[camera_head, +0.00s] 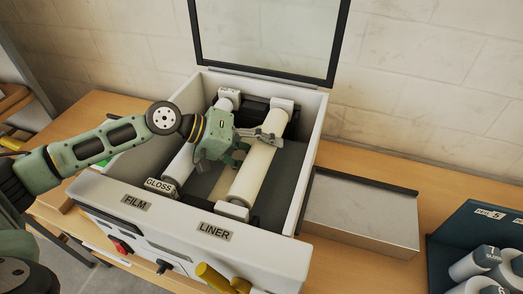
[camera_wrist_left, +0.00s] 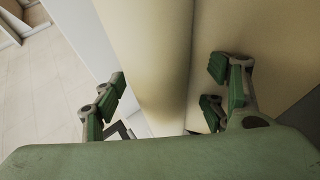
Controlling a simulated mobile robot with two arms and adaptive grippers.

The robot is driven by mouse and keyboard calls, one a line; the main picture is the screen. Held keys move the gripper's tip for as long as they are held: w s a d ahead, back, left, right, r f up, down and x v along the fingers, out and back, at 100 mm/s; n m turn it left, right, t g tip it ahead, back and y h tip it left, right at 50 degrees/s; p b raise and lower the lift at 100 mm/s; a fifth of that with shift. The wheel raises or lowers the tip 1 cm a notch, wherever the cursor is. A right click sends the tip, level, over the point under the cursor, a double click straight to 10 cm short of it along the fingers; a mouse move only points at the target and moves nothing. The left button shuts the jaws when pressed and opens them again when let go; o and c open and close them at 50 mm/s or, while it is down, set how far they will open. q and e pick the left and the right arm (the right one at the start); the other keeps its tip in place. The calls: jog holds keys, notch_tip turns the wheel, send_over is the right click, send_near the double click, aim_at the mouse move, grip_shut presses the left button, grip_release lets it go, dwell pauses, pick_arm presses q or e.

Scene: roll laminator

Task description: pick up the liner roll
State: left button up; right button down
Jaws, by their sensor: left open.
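The liner roll (camera_head: 253,172) is a cream cylinder lying in the right-hand bay of the open laminator (camera_head: 313,128), behind the LINER label (camera_head: 215,231). My left gripper (camera_head: 250,148) is over the roll's middle, with fingers to either side of it. In the left wrist view the cream roll (camera_wrist_left: 150,60) runs between the spread fingers of the left gripper (camera_wrist_left: 165,88), with visible gaps. The gripper is open and covers part of the roll in the head view. My right gripper is not in view.
A white film roll (camera_head: 180,163) with a GLOSS tag (camera_head: 159,186) lies left of the liner roll. The clear lid (camera_head: 268,35) stands raised behind. A metal plate (camera_head: 360,212) and a dark rack (camera_head: 470,235) with rolls are at right.

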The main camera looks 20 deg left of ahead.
pick_arm(q)
grip_shut()
jog(key=shift+r, duration=0.1)
dwell(0.4)
